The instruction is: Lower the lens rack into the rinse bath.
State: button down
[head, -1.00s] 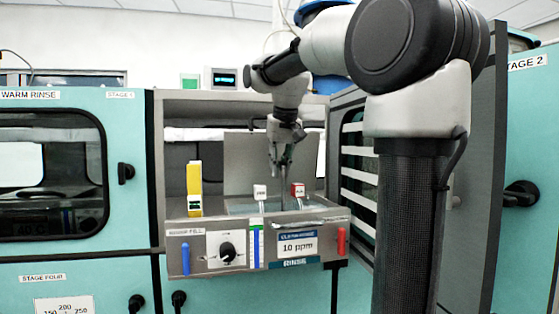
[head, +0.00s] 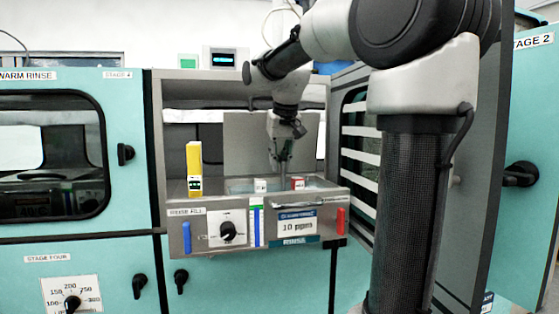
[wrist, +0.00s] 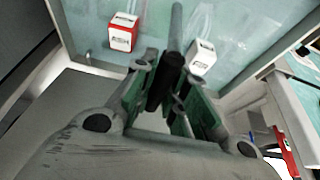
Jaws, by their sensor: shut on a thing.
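My gripper (head: 281,150) points down over the rinse bath (head: 235,187). In the wrist view its green-padded fingers (wrist: 168,92) are shut on the dark upright rod of the lens rack (wrist: 175,30). A white block (head: 261,185) and a red block (head: 298,183) sit either side of the rod, low at the bath's opening. From above, the red-and-white block (wrist: 123,32) and the white block (wrist: 201,56) show with faint clear pieces near them, over pale blue-green bath. The rack's lower part is hidden behind the bath's front wall, so whether it touches the bottom cannot be told.
A yellow block (head: 194,165) stands left of the bath. The front panel has a black knob (head: 228,230), a blue handle (head: 187,238) and a red handle (head: 340,221). A slatted panel (head: 361,140) stands close on the right.

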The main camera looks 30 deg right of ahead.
jog(key=c, duration=1.4)
grip_release()
jog(key=shift+o, duration=0.2)
jog(key=v, duration=1.2)
jog(key=shift+s, duration=0.1)
